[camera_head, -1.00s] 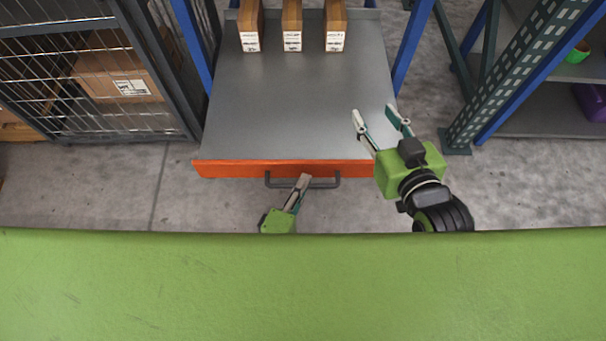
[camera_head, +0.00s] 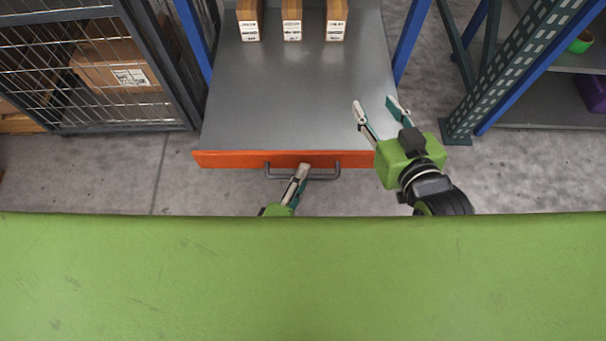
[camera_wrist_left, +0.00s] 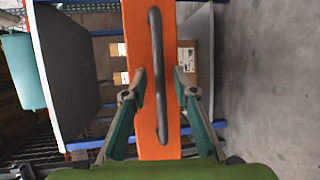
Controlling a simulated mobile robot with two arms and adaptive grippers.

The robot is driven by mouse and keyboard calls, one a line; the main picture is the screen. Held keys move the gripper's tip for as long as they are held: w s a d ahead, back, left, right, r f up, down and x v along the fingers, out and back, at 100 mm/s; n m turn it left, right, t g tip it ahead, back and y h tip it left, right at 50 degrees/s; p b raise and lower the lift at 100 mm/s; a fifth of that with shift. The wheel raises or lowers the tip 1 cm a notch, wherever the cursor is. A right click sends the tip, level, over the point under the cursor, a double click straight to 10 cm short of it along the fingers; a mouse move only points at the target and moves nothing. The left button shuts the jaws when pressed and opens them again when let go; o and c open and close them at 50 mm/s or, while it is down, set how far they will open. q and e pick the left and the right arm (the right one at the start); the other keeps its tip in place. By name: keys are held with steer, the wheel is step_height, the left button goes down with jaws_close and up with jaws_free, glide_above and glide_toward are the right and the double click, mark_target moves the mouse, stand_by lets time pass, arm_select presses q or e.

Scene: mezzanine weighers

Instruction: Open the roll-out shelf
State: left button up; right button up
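The roll-out shelf (camera_head: 295,95) is a grey deck with an orange front (camera_head: 230,159), extending out between blue rack posts. A dark bar handle (camera_head: 323,177) is on that front; it also shows in the left wrist view (camera_wrist_left: 158,110). My left gripper (camera_head: 303,170) is at the handle. In the left wrist view its fingers (camera_wrist_left: 159,80) are apart, one on each side of the bar, with visible gaps. Its body is mostly hidden behind my green body. My right gripper (camera_head: 378,105) is open and empty over the shelf's front right corner.
Three cardboard boxes (camera_head: 292,20) stand at the back of the shelf. A wire cage (camera_head: 120,112) with a carton (camera_head: 105,72) is at left. A perforated rack post (camera_head: 505,75) stands at right. Bare concrete floor (camera_head: 110,180) lies in front.

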arm_select(q)
steer(key=v, duration=1.1)
steer(key=shift+s, duration=0.2)
steer(key=shift+w, duration=0.1)
